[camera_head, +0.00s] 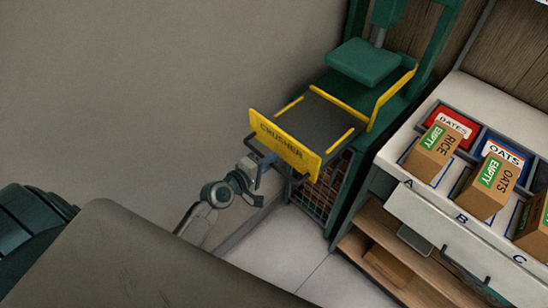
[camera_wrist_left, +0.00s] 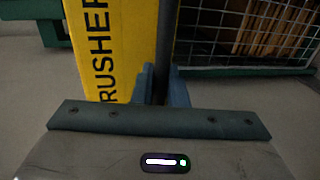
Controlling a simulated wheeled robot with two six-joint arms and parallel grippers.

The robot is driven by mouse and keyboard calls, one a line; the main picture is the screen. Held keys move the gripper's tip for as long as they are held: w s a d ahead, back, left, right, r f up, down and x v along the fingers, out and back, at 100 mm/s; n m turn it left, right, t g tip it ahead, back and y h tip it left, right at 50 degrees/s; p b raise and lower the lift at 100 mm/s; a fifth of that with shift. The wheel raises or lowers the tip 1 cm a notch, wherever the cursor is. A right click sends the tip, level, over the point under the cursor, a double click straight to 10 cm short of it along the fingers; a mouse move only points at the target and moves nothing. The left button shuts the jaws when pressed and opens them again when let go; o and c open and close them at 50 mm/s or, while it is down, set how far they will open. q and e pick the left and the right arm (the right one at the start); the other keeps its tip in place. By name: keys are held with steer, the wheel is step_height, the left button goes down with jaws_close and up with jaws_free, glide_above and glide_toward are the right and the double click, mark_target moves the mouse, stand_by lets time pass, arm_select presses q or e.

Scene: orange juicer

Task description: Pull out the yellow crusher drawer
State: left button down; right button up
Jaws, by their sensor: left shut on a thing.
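The yellow crusher drawer front (camera_head: 285,146), lettered "CRUSHER", stands out from the green press with its dark tray (camera_head: 318,118) behind it. In the left wrist view the yellow front (camera_wrist_left: 108,45) fills the upper left. A dark handle bar (camera_wrist_left: 164,35) runs along it. My left gripper (camera_head: 268,161) is at the front face, shut on this handle. Its blue fingertips (camera_wrist_left: 160,85) lie on both sides of the bar. Part of the handle is hidden by the fingers. My right gripper is not in view.
The green press plate (camera_head: 365,61) hangs above the tray's back. A wire-mesh cage (camera_head: 325,184) is below the tray. A white counter (camera_head: 455,212) with EMPTY cartons (camera_head: 432,152) and labelled bins stands at the right. Floor in front of the press looks clear.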

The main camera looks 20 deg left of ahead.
arm_select(q)
steer(key=c, duration=1.5)
jaws_free()
steer(key=b+v, duration=0.1)
steer(key=v, duration=0.9)
steer(key=shift+s+a, duration=0.1)
steer(key=shift+s, duration=0.3)
steer(key=s+a+f+m+g+y, duration=0.2)
steer(key=s+a+f, duration=0.1)
steer(key=f, duration=0.8)
steer(key=s+a+f+m+g+y, duration=0.1)
steer(key=s+a+f+m+g, duration=0.15)
steer(key=f, duration=0.95)
steer(key=s+a+f+m+g+y, duration=0.1)
steer(key=s+a+f+g+y, duration=0.2)
steer(key=f, duration=0.8)
steer(key=s+d+f+m+g, duration=0.1)
steer(key=s+f+m+g, duration=0.1)
steer(key=s+f, duration=0.4)
steer(key=s+d+f+m+g, duration=0.2)
steer(key=s+f+m, duration=0.2)
steer(key=s, duration=0.7)
steer(key=s+d+f+m+g, duration=0.1)
steer(key=s+f+m+g, duration=0.1)
steer(key=s+f, duration=0.7)
steer(key=shift+s+d+f+m, duration=0.1)
steer(key=shift+s+d+m, duration=0.25)
steer(key=shift+m, duration=0.1)
